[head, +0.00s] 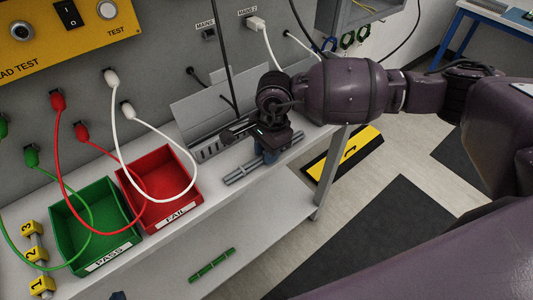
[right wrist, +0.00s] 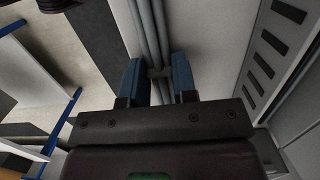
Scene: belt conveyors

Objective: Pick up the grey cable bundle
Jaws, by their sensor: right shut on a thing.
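The grey cable bundle (head: 238,177) lies along the right end of the white bench, in front of the slotted metal holder. It looks like several grey rods side by side, with a tie visible in the right wrist view (right wrist: 150,30). My right gripper (head: 270,155) comes down over the bundle. In the right wrist view its blue fingers (right wrist: 158,75) are on either side of the bundle, shut on it. The bundle appears to be at bench level; I cannot tell whether it touches the surface. Only a blue tip of my left gripper (head: 118,295) shows at the bottom edge.
A red FAIL bin (head: 180,208) and a green PASS bin (head: 118,247) stand left on the bench, with red, white and green leads looping over them. The slotted metal holder (head: 198,108) is behind. A green bundle (head: 212,265) lies on a lower white surface.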

